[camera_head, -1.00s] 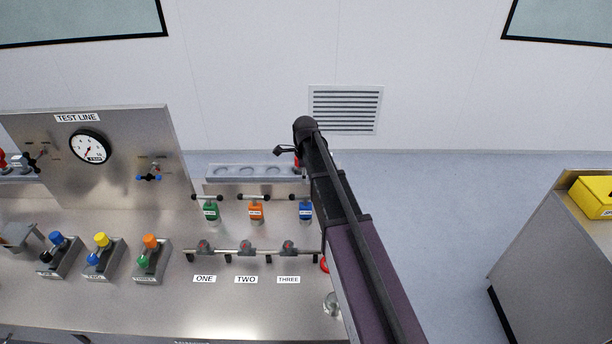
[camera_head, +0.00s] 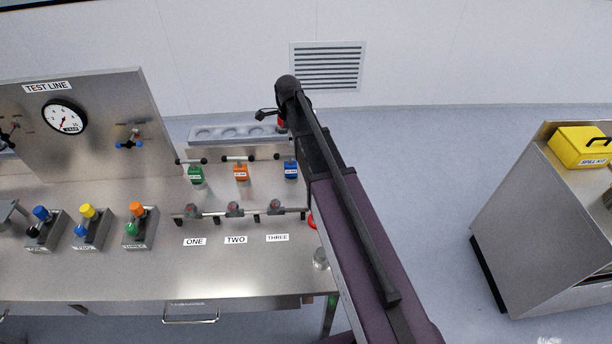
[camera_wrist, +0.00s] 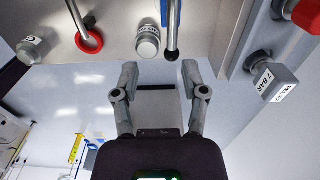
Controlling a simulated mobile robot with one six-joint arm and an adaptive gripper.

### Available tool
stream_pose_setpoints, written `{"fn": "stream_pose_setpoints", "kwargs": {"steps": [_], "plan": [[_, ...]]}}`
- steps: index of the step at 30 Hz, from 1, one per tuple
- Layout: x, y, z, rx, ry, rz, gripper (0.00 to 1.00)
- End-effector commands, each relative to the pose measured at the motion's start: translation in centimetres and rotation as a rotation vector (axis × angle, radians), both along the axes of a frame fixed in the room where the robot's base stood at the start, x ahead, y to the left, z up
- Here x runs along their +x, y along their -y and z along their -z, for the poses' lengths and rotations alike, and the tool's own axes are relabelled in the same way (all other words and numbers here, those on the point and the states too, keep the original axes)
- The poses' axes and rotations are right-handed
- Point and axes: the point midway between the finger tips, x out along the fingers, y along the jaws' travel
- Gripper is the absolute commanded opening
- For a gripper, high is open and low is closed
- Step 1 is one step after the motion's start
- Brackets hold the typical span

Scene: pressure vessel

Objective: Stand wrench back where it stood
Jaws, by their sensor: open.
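My gripper (camera_wrist: 160,69) is open in the wrist view, with nothing between its fingertips. In the head view, three T-bars stand on the bench with green (camera_head: 196,174), orange (camera_head: 241,172) and blue (camera_head: 291,170) blocks. I cannot tell for sure which thing is the wrench. My arm reaches past the blue one and hides the gripper there.
A grey rack with round recesses (camera_head: 232,133) stands behind the T-bars. A red ring (camera_wrist: 90,40) and a 7 BAR relief block (camera_wrist: 272,82) flank the gripper. The TEST LINE panel (camera_head: 85,120) is at left. A cabinet with a yellow box (camera_head: 580,147) is at right, with clear floor between.

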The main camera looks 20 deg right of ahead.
Motion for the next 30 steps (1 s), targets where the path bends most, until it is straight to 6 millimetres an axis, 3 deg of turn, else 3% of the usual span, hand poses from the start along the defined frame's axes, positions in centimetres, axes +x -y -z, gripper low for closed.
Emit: {"fn": "stream_pose_setpoints", "kwargs": {"steps": [30], "plan": [[-19.6,0.3,0.0,0.000,-0.004,-1.481,0.56]]}}
